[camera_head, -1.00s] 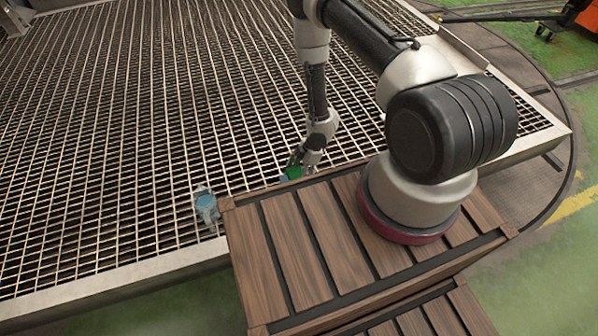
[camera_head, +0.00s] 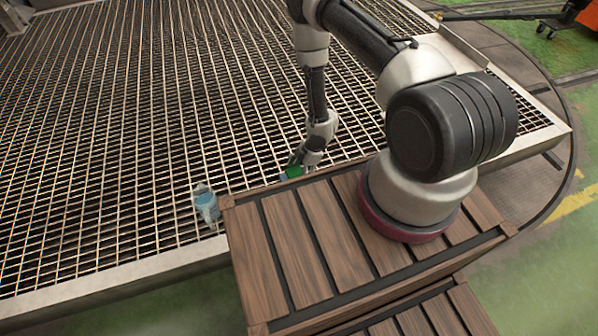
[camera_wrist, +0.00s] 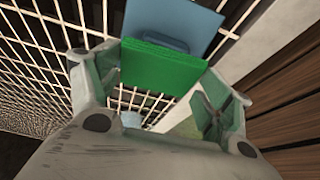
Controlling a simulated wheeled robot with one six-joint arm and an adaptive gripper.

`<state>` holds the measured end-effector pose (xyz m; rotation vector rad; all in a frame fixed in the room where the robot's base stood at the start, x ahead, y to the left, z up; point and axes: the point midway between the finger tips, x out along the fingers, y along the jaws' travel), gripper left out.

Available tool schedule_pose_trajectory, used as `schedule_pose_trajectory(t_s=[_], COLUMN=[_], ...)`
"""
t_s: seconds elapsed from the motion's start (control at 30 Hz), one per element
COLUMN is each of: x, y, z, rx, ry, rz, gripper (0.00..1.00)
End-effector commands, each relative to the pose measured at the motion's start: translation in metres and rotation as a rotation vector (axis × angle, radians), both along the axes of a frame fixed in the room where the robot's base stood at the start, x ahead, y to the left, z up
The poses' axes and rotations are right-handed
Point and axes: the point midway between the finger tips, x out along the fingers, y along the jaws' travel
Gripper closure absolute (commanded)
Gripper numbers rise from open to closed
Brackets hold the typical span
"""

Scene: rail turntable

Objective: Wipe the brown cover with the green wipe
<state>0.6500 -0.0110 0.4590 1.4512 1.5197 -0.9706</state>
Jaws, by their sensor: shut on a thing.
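My gripper (camera_wrist: 158,92) is shut on the green wipe (camera_wrist: 160,68), a green block between its fingers. In the head view my gripper (camera_head: 300,163) is low over the grating, beside the edge of the brown slatted wood, and the green wipe (camera_head: 293,171) shows partly behind the fingers. A flat blue piece (camera_wrist: 190,18) with a darker blue raised part lies directly beyond the green in the wrist view; I cannot tell whether they are joined. I cannot make out a separate brown cover; the only brown surface in view is the slatted wood under my arm's base.
A small light-blue and grey object (camera_head: 206,204) is on the metal grating (camera_head: 110,140) near the wood's left corner. The grating is otherwise clear to the left and back. A metal rim (camera_head: 125,278) borders it. An orange machine (camera_head: 588,14) stands far right.

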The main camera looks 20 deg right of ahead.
Motion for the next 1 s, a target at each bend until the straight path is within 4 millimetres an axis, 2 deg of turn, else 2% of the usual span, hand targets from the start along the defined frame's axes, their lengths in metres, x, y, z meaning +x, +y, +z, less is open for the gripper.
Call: schedule_pose_trajectory(t_s=[0.77,1.0], x=[-0.001,-0.016], y=[0.0,0.0], z=[-0.01,-0.01], rx=[0.0,0.001], ry=[0.0,0.003], rz=[0.0,0.0], gripper=[0.4,0.4])
